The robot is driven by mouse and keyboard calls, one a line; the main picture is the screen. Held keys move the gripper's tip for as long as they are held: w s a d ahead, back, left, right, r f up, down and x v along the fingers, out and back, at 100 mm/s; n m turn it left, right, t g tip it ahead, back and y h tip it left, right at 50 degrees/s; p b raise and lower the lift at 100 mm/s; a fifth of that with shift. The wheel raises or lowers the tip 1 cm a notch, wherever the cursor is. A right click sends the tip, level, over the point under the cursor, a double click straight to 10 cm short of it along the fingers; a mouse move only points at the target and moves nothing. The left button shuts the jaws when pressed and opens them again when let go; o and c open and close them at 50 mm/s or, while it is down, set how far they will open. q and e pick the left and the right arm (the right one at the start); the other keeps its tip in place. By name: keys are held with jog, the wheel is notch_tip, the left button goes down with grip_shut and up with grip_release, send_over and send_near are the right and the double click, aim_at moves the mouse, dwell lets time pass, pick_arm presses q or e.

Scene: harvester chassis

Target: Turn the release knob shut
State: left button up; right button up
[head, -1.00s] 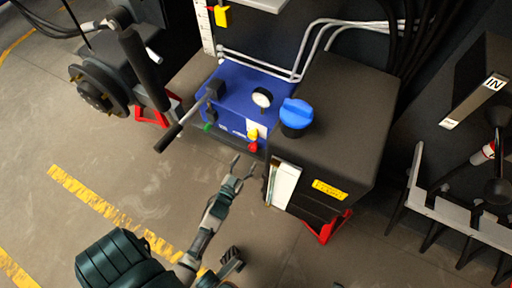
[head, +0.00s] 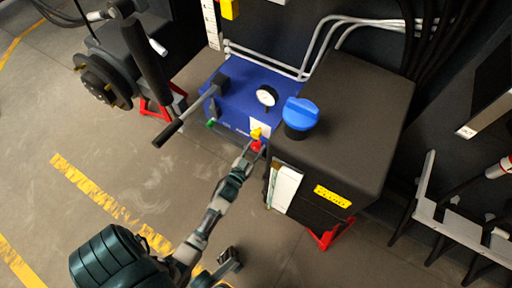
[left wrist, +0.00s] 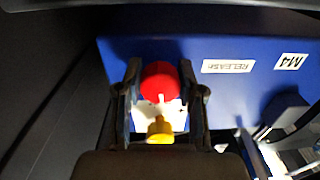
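A blue pump unit (head: 240,95) stands on the floor against the dark chassis. On its front end is a red knob (head: 257,146), with a yellow knob (head: 256,133) just beside it. My left gripper (head: 252,147) reaches the red knob. In the left wrist view the left gripper (left wrist: 160,72) is open, with one finger on each side of the red knob (left wrist: 158,80). The left finger is close to it; a gap shows at the right finger. The yellow knob (left wrist: 160,130) lies nearer the palm. A RELEASE label (left wrist: 228,66) is beside them. My right gripper is not in view.
A black tank with a blue cap (head: 301,113) stands close right of the pump. A pump lever (head: 186,118) sticks out to the left. A white booklet (head: 285,188) is on the tank's front. Open floor lies at front left.

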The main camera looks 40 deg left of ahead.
pick_arm(q)
jog(key=shift+m, duration=0.6)
jog(key=o, duration=1.1)
jog(key=shift+o, duration=0.2)
